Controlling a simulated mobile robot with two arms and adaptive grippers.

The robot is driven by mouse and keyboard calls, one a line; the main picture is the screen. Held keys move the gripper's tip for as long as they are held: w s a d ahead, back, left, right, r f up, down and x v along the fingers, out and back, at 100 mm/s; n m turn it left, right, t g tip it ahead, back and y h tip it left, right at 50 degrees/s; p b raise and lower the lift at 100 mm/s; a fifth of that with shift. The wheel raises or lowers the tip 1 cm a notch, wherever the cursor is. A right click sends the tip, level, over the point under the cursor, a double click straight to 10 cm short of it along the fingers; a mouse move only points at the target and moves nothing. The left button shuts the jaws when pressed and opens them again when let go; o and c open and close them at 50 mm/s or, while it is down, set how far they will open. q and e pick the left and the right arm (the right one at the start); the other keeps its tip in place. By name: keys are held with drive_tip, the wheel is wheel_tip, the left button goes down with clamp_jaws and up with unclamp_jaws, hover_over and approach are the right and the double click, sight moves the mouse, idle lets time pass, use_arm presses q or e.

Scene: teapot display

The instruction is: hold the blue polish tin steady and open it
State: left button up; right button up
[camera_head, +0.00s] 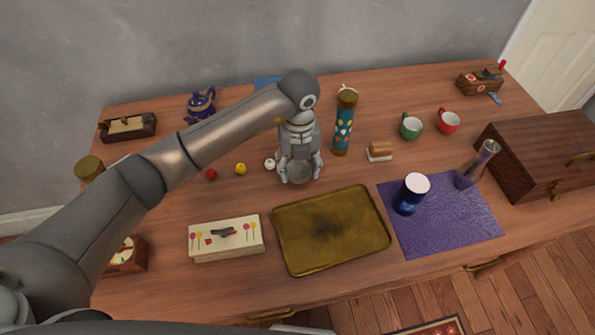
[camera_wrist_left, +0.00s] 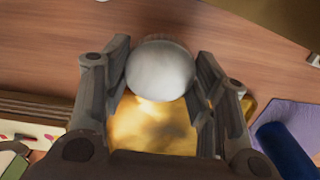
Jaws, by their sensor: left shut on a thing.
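A dark blue cylinder with a white top (camera_head: 408,199), which I take for the blue polish tin, stands upright on the purple mat (camera_head: 450,231). Its blue side also shows at the lower right of the left wrist view (camera_wrist_left: 284,150). My left gripper (camera_head: 300,175) is well to the left of it, behind the brass tray, pointing down. It is shut on a smooth round silver-white piece (camera_wrist_left: 161,70), seen between the fingers; I cannot tell whether this is a lid. The underside of that piece is hidden. My right gripper is not in view.
The brass tray (camera_head: 332,230) lies empty in front of my left gripper. A cream box (camera_head: 226,238) is left of it. A tall patterned cylinder (camera_head: 345,125) stands close behind right, and a silver vase (camera_head: 477,165) right of the blue cylinder. Small balls (camera_head: 240,169) lie left.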

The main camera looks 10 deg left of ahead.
sight(297, 167)
use_arm(q)
drive_tip(key=shift+w+a+f+p, duration=0.1)
drive_tip(key=shift+f+p, duration=0.05)
drive_tip(key=shift+f, duration=0.75)
drive_tip(key=shift+w+a+f+p, duration=0.1)
drive_tip(key=shift+f+p, duration=0.05)
drive_tip(key=shift+f, duration=0.75)
drive_tip(key=shift+f, duration=0.15)
drive_tip(key=o, duration=1.1)
wheel_tip(297, 167, up, 12)
drive_tip(key=shift+b, duration=0.55)
drive_tip(key=shift+r, duration=0.2)
